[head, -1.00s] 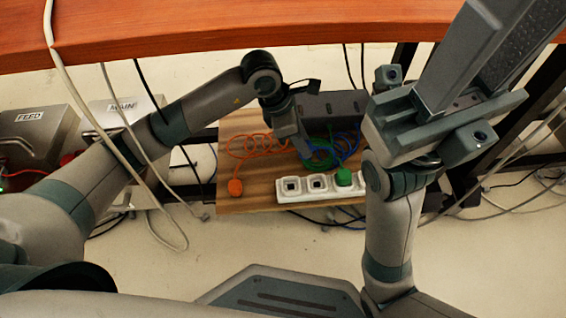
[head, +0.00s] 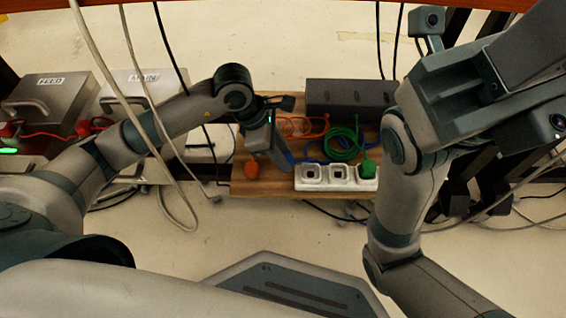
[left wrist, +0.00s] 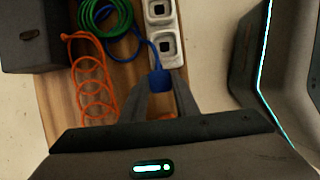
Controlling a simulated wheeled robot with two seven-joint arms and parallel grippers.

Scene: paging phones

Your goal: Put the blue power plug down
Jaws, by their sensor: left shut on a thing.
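My left gripper (head: 282,164) is low over the wooden board (head: 275,186), just left of the white power strip (head: 312,186). In the left wrist view, its fingers (left wrist: 160,88) are shut on the blue power plug (left wrist: 160,79). The blue cable (left wrist: 147,45) runs from the plug towards the green coil. The plug itself is hidden behind the gripper in the head view, where a bit of blue cable (head: 312,157) shows. I cannot tell whether the plug touches the board. My right gripper (head: 485,75) is raised at the right; its jaw opening is unclear.
A green plug (head: 368,169) sits at the strip's right end, with its coiled green cable (head: 342,143) behind. An orange plug (head: 252,169) lies at the board's left, its cable (head: 303,124) coiled behind. A dark box (head: 350,95) stands at the back. Hanging cables cross my left arm.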

